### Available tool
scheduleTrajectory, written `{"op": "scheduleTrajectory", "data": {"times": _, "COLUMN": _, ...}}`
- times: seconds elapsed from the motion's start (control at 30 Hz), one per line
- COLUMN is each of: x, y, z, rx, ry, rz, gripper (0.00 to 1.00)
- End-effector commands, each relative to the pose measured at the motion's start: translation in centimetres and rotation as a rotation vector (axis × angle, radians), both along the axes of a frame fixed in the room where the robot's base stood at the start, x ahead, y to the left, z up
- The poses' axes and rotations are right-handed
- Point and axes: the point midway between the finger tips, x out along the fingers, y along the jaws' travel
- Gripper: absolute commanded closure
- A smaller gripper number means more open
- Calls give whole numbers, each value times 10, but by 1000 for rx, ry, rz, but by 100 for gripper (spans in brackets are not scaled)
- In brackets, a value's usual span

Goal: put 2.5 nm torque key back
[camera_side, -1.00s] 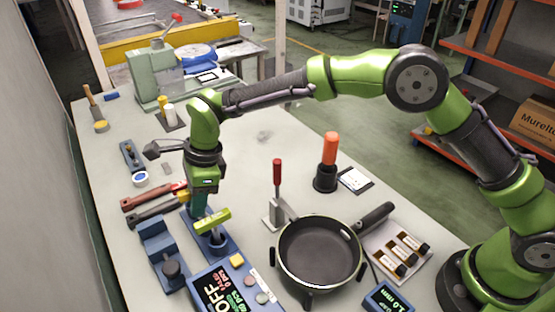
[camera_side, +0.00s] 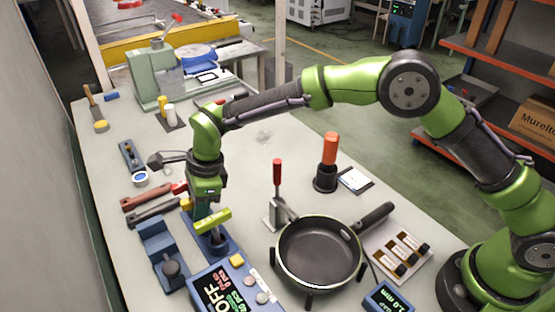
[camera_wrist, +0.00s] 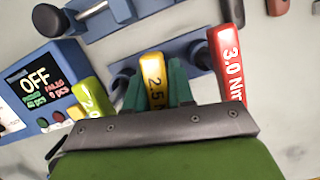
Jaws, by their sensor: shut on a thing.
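My gripper (camera_wrist: 153,92) is shut on the yellow 2.5 Nm torque key (camera_wrist: 153,68), whose label shows between the green fingers in the wrist view. In the side view my gripper (camera_side: 200,208) points down at the blue key rack (camera_side: 228,252), and the held key is mostly hidden. The rack also shows in the wrist view (camera_wrist: 190,45). The green 2.0 key (camera_wrist: 88,97) stands left of the held key, and the red 3.0 Nm key (camera_wrist: 228,62) stands to its right. I cannot tell whether the held key touches the rack.
A display box reading OFF (camera_side: 222,290) sits at the rack's near end. A blue fixture (camera_side: 160,250) lies left of the rack. A red-handled clamp (camera_side: 277,190) and a black pan (camera_side: 320,252) stand to the right.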

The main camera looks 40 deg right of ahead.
Motion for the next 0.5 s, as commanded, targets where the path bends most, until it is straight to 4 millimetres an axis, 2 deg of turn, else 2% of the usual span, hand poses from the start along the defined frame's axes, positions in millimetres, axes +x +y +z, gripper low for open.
{"op": "scheduleTrajectory", "data": {"times": 0.1, "x": 0, "y": 0, "z": -3, "rx": 0, "ry": 0, "rz": 0, "gripper": 100}}
{"op": "scheduleTrajectory", "data": {"times": 0.13, "x": 0, "y": 0, "z": -3, "rx": 1, "ry": -1, "rz": 0, "gripper": 74}}
{"op": "scheduleTrajectory", "data": {"times": 0.3, "x": 0, "y": 0, "z": -2, "rx": 1, "ry": -1, "rz": 0, "gripper": 48}}
{"op": "scheduleTrajectory", "data": {"times": 0.5, "x": 0, "y": 0, "z": -2, "rx": 1, "ry": -1, "rz": 0, "gripper": 48}}
